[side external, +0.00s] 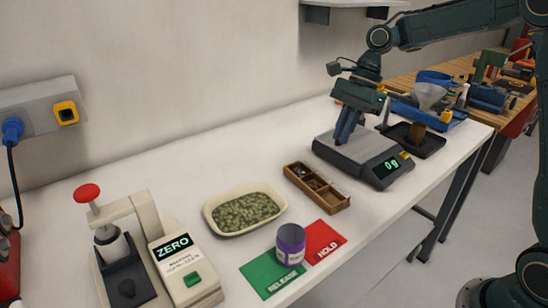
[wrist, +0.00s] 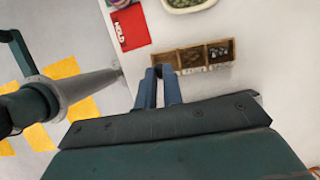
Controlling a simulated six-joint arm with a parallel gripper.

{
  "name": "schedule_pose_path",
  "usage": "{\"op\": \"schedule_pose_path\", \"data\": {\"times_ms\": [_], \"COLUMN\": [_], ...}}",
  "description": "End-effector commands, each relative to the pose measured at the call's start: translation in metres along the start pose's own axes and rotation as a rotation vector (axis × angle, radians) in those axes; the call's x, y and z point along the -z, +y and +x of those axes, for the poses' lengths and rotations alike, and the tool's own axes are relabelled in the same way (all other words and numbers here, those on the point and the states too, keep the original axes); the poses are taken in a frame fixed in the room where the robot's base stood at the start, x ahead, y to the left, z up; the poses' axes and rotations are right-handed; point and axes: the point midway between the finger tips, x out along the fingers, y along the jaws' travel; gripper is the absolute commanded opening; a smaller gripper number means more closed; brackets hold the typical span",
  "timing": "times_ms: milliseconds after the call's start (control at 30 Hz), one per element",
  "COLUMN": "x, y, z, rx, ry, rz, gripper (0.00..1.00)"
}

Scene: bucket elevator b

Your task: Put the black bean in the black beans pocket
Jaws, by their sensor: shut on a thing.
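The wooden tray (side external: 303,168) with three pockets lies on the white bench, left of the scale in the side view. In the wrist view the tray (wrist: 206,42) is just beyond my fingertips; its pockets look dark, with small pieces inside, and its labels are too small to read. My gripper (side external: 342,141) points down in front of or over the scale in the side view. In the wrist view my gripper (wrist: 158,71) has its fingers close together on a tiny dark thing, apparently the black bean, mostly hidden by the fingers.
The scale (side external: 375,172) reads 0 g. A black tray (side external: 428,145) and a blue bin (side external: 440,117) are behind right.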

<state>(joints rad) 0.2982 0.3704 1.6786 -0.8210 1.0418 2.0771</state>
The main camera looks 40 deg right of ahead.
Motion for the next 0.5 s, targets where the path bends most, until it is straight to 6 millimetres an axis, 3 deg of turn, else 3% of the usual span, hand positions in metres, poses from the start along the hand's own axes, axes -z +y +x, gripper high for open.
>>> {"op": "schedule_pose_path", "data": {"times_ms": [500], "x": [0.037], "y": [0.0], "z": [0.092], "rx": [-0.005], "ry": [-0.001], "rz": [0.002], "gripper": [0.0]}}
